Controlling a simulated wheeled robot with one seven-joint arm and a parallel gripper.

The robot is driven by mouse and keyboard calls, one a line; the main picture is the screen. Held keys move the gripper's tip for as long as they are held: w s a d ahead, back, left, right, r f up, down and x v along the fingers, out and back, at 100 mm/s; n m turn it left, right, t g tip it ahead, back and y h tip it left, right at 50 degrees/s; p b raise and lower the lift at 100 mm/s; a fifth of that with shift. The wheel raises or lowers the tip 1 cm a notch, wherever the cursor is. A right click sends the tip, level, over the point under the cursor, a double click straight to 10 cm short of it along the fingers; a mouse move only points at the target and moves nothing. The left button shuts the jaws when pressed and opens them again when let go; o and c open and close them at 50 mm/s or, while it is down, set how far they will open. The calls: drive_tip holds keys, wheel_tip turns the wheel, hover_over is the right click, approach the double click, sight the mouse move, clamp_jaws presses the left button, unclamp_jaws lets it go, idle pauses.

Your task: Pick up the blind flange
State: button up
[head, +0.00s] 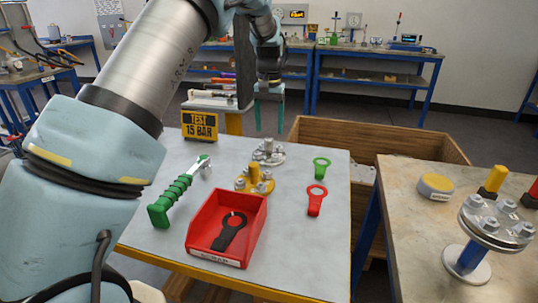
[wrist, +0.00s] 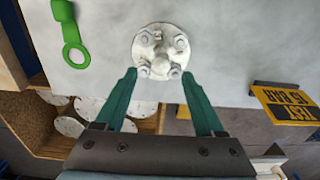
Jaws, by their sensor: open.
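A grey flange (head: 268,152) with several bolts and a raised middle knob lies on the grey table top, towards its back edge. It looks like the blind flange. The wrist view shows the same flange (wrist: 146,58) from above, just past my fingertips. My gripper (wrist: 158,72) is open and empty, its green fingers spread apart. In the head view my gripper (head: 269,128) hangs above and behind the flange, apart from it. A yellow bolted flange (head: 255,181) with an upright post stands just in front of the grey one.
A red bin (head: 258,232) holds a black ring tool. A green-handled wrench (head: 175,195) lies left, with green (head: 321,167) and red (head: 316,200) ring tags right. The "TEST 15 BAR" sign (head: 199,126) stands at the back. A wooden crate (head: 385,145) is behind.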

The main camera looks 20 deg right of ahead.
sight(269, 138)
drive_tip(key=shift+a+f+p, duration=0.1)
drive_tip(key=shift+f+p, duration=0.65)
drive_tip(key=shift+f, duration=2.1)
clamp_jaws()
drive_tip(key=shift+w+r, duration=0.1)
drive_tip(key=shift+r, duration=0.05)
